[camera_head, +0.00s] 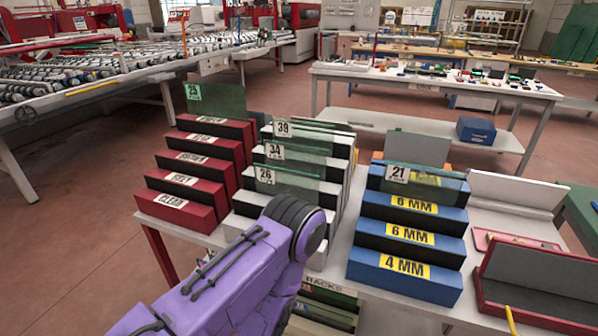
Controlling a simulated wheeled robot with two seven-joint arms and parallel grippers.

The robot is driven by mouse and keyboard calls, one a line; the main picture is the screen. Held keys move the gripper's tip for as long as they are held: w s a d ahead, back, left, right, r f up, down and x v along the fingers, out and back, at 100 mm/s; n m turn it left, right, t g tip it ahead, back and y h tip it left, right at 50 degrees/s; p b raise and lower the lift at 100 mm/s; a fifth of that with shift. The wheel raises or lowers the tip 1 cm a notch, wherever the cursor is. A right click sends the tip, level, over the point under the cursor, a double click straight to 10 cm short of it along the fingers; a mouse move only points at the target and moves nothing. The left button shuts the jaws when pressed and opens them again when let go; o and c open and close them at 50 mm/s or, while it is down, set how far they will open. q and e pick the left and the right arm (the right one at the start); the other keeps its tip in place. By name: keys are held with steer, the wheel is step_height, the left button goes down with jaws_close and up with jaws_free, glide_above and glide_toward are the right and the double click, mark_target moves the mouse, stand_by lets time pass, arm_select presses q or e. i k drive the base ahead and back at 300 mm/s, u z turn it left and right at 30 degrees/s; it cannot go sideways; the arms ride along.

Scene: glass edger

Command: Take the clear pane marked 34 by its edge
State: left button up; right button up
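The clear pane marked 34 (306,165) stands upright in the white stepped rack (246,194), in the middle row of tagged panes. Its white tag is at its upper left, and its lower edge is down in the rack. The pane marked 39 (315,138) stands behind it. The pane marked 26 (300,187) stands in front of it. One of my purple arms reaches in from the bottom, and its dark joint covers the lower front of the white rack. Neither of my grippers shows.
A red rack (185,188) with the pane marked 25 (222,99) is on the left. A blue rack (406,268) with the pane marked 21 (438,184) is on the right. An open box (535,285) stands at the far right. Red floor lies open at the left.

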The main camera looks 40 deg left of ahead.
mark_target(295, 158)
steer(key=u, duration=0.05)
steer(key=k, duration=1.25)
steer(key=u, duration=0.8)
steer(key=i, duration=1.4)
steer(key=z, duration=0.4)
